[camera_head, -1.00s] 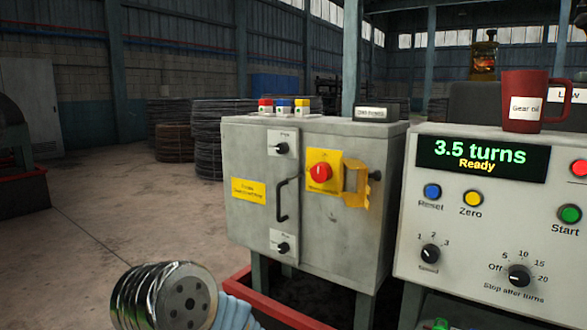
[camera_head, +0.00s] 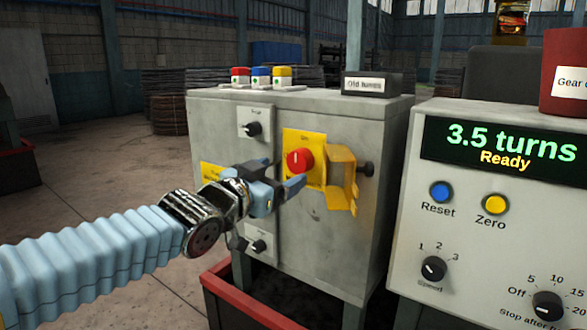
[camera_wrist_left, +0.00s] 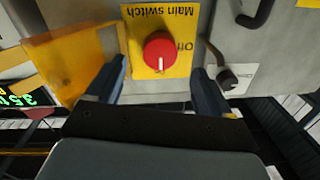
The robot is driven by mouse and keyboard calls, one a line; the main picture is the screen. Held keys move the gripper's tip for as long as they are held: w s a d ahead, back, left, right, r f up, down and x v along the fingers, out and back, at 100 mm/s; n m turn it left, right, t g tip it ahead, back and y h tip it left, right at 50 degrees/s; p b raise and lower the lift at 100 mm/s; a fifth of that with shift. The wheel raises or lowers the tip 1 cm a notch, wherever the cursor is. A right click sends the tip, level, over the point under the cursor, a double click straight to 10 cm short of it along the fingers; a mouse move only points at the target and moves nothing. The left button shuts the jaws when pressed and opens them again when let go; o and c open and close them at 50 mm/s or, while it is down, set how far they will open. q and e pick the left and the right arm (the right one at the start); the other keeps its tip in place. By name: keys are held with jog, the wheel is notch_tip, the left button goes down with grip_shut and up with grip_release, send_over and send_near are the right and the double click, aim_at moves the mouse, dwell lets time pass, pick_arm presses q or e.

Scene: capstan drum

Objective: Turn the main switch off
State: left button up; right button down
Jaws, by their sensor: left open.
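The main switch is a red round knob (camera_head: 300,160) on a yellow plate (camera_head: 318,145) on the grey cabinet's front. It also shows in the left wrist view (camera_wrist_left: 158,48), where the picture is upside down. There its white mark points to the picture's bottom, and the word "Off" is at the knob's right. A yellow flap (camera_head: 342,178) stands swung open at the plate's right. My left gripper (camera_head: 283,174) is open in front of the knob. In the wrist view its fingers are on either side of the knob; I cannot tell whether they touch it. My right gripper is not in view.
The grey cabinet (camera_head: 225,125) also bears a black handle (camera_wrist_left: 258,14) and small black knobs (camera_head: 252,129). A control panel (camera_head: 400,235) stands right. A red-rimmed tray (camera_head: 245,312) is below.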

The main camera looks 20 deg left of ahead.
aim_at(296, 165)
pick_arm(q)
jog(key=x, duration=0.4)
jog(key=shift+w+f, duration=0.1)
jog(key=shift+f, duration=0.15)
jog(key=shift+w+d+r, duration=0.15)
jog(key=shift+w+r, duration=0.15)
jog(key=shift+w, duration=0.2)
jog(key=shift+w+d+f+p, duration=0.1)
jog(key=shift+w+d+p, duration=0.2)
jog(key=shift+w, duration=0.3)
jog(key=c, duration=1)
jog(key=shift+c, duration=0.2)
